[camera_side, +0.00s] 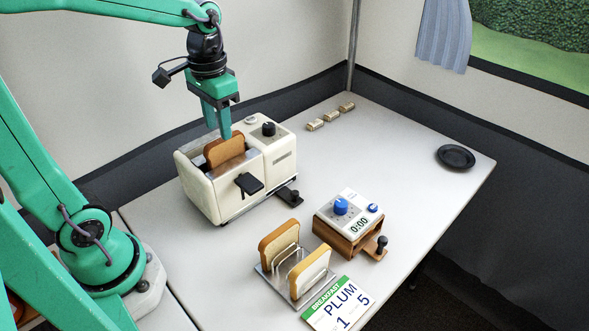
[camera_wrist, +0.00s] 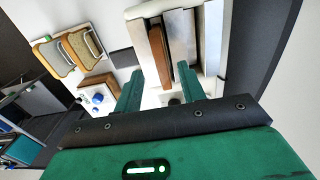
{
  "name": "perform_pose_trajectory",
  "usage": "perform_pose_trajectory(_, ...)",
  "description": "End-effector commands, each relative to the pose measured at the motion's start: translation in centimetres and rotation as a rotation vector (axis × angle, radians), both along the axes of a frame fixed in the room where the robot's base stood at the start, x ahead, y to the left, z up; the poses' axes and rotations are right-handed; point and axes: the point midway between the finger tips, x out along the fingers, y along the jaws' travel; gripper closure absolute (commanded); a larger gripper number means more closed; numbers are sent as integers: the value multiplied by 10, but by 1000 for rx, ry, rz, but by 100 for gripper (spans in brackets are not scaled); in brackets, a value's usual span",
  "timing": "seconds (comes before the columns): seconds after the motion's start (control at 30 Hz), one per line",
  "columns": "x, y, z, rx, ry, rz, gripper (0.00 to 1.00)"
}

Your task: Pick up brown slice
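A brown slice (camera_side: 224,151) stands upright in a slot of the cream toaster (camera_side: 200,190), its upper part showing above the top. My gripper (camera_side: 218,130) points down just over the slice, with a fingertip overlapping its top edge in the side view. In the wrist view the fingers of my gripper (camera_wrist: 159,70) are apart, and the brown edge of the slice (camera_wrist: 158,48) shows between them. I cannot tell whether a finger touches it. The lower part of the slice is hidden in the toaster.
A wire rack (camera_side: 297,297) holds two paler slices (camera_side: 279,241) (camera_side: 309,271). A timer box (camera_side: 345,222) reads 0:00. A black plate (camera_side: 455,157) and small blocks (camera_side: 331,116) lie farther back. The table's right part is clear.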

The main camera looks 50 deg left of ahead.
Motion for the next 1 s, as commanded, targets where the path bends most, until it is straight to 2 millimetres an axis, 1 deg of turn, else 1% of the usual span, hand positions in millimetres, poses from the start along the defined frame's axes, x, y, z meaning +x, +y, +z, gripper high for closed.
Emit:
perform_pose_trajectory(0.17,0,0,-9,0,3,0,60)
perform_pose_trajectory(0.4,3,2,-36,-1,5,0,60)
perform_pose_trajectory(0.53,3,2,-48,0,3,0,60)
perform_pose_trajectory(0.7,3,2,-52,0,1,0,60)
perform_pose_trajectory(1.0,4,2,-52,0,0,0,60)
